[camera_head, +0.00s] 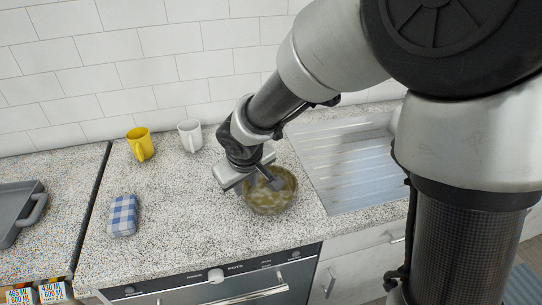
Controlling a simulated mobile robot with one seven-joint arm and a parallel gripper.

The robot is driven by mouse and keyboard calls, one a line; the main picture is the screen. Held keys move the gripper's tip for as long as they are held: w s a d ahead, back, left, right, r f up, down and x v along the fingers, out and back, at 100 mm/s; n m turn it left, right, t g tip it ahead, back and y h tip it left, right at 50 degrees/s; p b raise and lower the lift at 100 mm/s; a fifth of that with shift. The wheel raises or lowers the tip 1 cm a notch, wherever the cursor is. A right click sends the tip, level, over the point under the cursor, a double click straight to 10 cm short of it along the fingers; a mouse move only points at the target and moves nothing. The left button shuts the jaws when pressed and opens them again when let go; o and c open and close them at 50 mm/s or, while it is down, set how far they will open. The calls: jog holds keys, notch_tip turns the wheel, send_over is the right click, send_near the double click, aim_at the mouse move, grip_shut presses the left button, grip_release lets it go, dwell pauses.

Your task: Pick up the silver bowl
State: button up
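The bowl (270,201) stands on the speckled counter, left of the metal drainboard. It looks shiny and metallic with a brownish-yellow tint. My gripper (267,184) is at the bowl, with its fingers over the bowl's upper left part. My gripper and arm hide part of the bowl's back left rim. The fingers are small and partly hidden, so I cannot tell whether they are apart, or whether they touch the rim.
A yellow mug (140,144) and a white mug (190,136) stand near the tiled wall. A blue checked cloth item (123,215) lies at the left. A grey tray (18,212) is at the far left. The ribbed metal drainboard (350,165) is at the right. The counter's front middle is clear.

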aim_at(246, 199)
jog(key=x, duration=0.3)
jog(key=shift+f, duration=0.15)
jog(key=shift+s+b+x, duration=0.2)
jog(key=shift+b+x, duration=0.75)
jog(key=shift+x, duration=1.65)
grip_shut()
